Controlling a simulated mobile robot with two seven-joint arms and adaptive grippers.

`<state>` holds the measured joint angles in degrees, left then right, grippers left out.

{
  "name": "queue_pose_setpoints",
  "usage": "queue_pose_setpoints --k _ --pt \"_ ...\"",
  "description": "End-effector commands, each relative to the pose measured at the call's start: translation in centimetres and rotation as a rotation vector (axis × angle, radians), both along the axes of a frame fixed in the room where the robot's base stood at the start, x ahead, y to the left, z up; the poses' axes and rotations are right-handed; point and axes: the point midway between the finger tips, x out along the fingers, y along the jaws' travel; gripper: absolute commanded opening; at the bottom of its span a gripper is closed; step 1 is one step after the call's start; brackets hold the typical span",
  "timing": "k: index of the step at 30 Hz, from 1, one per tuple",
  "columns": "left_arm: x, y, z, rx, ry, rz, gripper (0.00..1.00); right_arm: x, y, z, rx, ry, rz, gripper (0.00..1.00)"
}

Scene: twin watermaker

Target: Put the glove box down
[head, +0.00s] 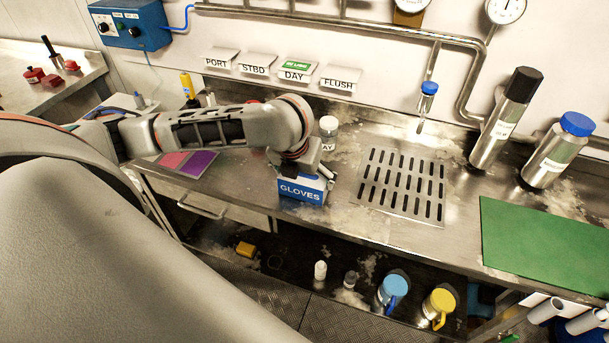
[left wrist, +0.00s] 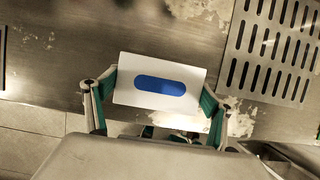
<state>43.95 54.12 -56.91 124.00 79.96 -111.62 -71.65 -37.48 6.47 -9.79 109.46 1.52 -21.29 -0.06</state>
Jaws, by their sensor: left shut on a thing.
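The glove box (head: 300,190) is a small blue and white carton marked GLOVES, at the front edge of the steel bench, left of the drain grid. My left gripper (head: 318,174) is shut on it, partly hidden behind the box and my wrist. In the left wrist view the box's white top with a blue oval opening (left wrist: 158,87) lies between the two fingers. The box looks about upright. Whether its underside touches the bench or hangs just off the front edge I cannot tell. My right gripper is not in view.
The steel bench (head: 345,215) carries a jar (head: 328,126) behind the box, a slotted drain grid (head: 402,185), a green mat (head: 540,245) and two steel bottles at right. Pink and purple cards (head: 190,163) lie left. Blue and yellow jugs stand on the shelf below.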

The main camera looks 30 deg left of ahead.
Motion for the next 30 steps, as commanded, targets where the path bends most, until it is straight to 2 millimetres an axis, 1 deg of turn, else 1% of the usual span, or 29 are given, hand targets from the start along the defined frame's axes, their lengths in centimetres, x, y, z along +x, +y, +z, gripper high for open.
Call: queue_pose_setpoints --k 1,2,3,13,17,20,27,30 --pt "0.0 0.0 -0.1 0.000 0.000 0.000 0.57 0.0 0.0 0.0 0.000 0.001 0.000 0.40" --pt "0.0 0.0 -0.1 0.000 0.000 0.000 0.91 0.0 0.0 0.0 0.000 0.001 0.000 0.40" --pt "0.0 0.0 -0.1 0.000 0.000 0.000 1.00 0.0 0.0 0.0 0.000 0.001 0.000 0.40" --pt "0.0 0.0 0.0 0.000 0.000 0.000 1.00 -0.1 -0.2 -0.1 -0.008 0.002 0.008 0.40" --pt "-0.2 -0.1 0.7 -0.001 -0.001 0.000 1.00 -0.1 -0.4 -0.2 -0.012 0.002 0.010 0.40" --pt "-0.6 -0.2 2.0 0.000 -0.004 -0.003 1.00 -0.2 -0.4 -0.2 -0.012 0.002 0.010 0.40" --pt "-2.5 -0.6 6.7 0.001 -0.006 -0.004 1.00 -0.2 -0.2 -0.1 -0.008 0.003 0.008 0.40" --pt "-3.2 -0.8 8.4 0.001 -0.006 -0.001 1.00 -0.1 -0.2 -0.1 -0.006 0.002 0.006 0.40"
